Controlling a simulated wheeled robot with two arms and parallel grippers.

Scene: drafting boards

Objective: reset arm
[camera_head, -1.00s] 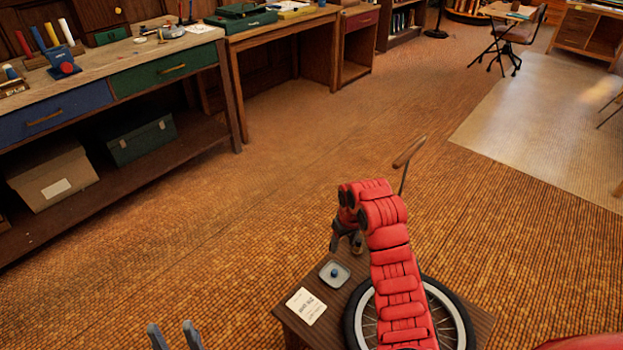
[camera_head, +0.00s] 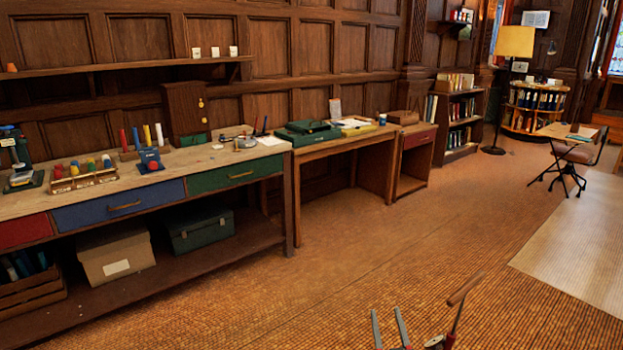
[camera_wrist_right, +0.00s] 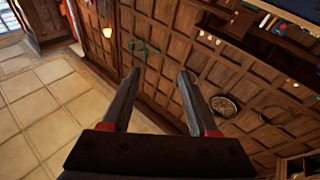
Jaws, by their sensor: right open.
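My right gripper (camera_head: 387,313) shows at the bottom edge of the head view, its two grey fingers pointing up and apart. In the right wrist view, the same gripper (camera_wrist_right: 158,76) is open, with nothing between its fingers. Panelled wall and tiled floor lie beyond it. The rest of the right arm is mostly below the head view. My left gripper is not in view.
A wooden handle on a thin rod (camera_head: 465,289) stands close right of my right gripper in the head view. The long workbench (camera_head: 235,212) and a second desk (camera_head: 330,150) line the wall. The brown floor (camera_head: 400,230) between is clear.

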